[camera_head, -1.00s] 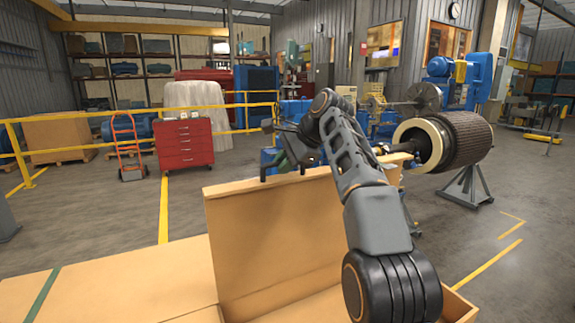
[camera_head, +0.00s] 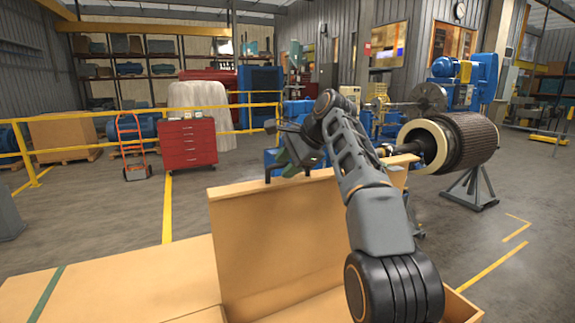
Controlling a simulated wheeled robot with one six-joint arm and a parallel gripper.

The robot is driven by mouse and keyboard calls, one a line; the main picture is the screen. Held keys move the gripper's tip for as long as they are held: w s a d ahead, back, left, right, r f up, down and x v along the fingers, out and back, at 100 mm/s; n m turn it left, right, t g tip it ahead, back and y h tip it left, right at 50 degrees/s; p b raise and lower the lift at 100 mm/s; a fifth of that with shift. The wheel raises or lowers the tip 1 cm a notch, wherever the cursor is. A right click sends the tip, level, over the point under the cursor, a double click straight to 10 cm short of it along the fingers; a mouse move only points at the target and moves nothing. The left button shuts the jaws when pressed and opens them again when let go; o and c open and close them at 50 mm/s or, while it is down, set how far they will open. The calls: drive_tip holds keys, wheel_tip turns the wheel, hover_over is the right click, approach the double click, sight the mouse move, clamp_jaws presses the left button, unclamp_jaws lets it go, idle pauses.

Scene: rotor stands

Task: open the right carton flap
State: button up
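A tan carton (camera_head: 462,308) is at the bottom of the head view. One broad flap (camera_head: 275,245) stands upright at its middle. A flat tan panel with a green stripe (camera_head: 110,285) lies to its left. I cannot tell for certain which panel is the right flap. My arm rises from the bottom right, in front of the upright flap, and bends over to the left. My gripper (camera_head: 293,152) is at the flap's top edge, seen small and dark against blue machinery. Whether it touches the flap, and whether its fingers are apart, is unclear. Part of the flap and carton is hidden by my arm.
A large rotor (camera_head: 470,142) on a stand (camera_head: 472,190) is at the right behind the carton. A red tool cabinet (camera_head: 188,143), an orange hand truck (camera_head: 131,145) and yellow rails (camera_head: 75,118) stand at the left. Grey floor between them and the carton is clear.

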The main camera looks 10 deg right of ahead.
drive_tip(key=shift+v, duration=2.3)
drive_tip(key=s+d+b, duration=0.3)
drive_tip(key=s+d, duration=0.4)
drive_tip(key=d, duration=0.2)
drive_tip(key=shift+s+d+r, duration=0.2)
drive_tip(key=shift+s+d, duration=0.05)
drive_tip(key=shift+d, duration=0.1)
drive_tip(key=w+d+f+n+t+h, duration=0.1)
drive_tip(key=w+d+f+n+h, duration=0.2)
drive_tip(key=w+f, duration=0.45)
drive_tip(key=s+f+n+h, duration=0.15)
drive_tip(key=s+f, duration=0.25)
drive_tip(key=f, duration=0.4)
drive_tip(key=s+a+f+n+h, duration=0.1)
drive_tip(key=s+a+f+n, duration=0.3)
drive_tip(key=s+f, duration=0.5)
drive_tip(key=s+a+f+n+g+h+b, duration=0.1)
drive_tip(key=s+a+f+n, duration=0.4)
drive_tip(key=s+f, duration=0.4)
drive_tip(key=s, duration=0.4)
drive_tip(key=shift+f, duration=0.3)
